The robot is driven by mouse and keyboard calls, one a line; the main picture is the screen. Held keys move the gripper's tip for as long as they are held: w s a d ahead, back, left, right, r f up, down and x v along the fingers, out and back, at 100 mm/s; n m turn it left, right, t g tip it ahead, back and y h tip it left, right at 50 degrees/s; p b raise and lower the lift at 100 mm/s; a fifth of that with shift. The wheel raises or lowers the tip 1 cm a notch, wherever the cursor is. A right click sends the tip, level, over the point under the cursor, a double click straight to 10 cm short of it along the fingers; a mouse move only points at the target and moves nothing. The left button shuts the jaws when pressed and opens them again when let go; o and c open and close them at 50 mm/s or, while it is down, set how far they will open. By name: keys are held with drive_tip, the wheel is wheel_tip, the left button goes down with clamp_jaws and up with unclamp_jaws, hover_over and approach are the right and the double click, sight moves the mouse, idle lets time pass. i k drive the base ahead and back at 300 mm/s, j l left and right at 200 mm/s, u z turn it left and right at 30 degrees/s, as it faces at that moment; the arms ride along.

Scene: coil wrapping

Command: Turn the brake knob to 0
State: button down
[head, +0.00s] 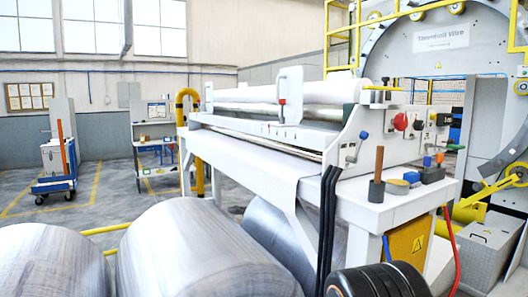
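The wrapping machine's white end panel (382,143) carries several small controls in the head view. A round red knob (401,121) sits near its middle, with a small dark knob (417,125) just right of it. Blue-tipped parts (363,135) are on the panel's left part. I cannot tell which control is the brake knob, and no scale or number is legible. My gripper is not in view.
A white bench (375,205) below the panel holds an upright brown rod (379,163) in a dark base and small blocks. Large grey coils (190,250) fill the lower left. Black cables (326,230) hang in front. Open floor lies back left.

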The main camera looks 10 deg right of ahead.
sight(417, 124)
drive_tip(key=z, duration=1.25)
drive_tip(key=i+l, duration=0.25)
drive_tip(key=i+l+u, duration=0.15)
drive_tip(key=l, duration=0.35)
drive_tip(key=i+l, duration=0.35)
drive_tip(key=l+u, duration=0.05)
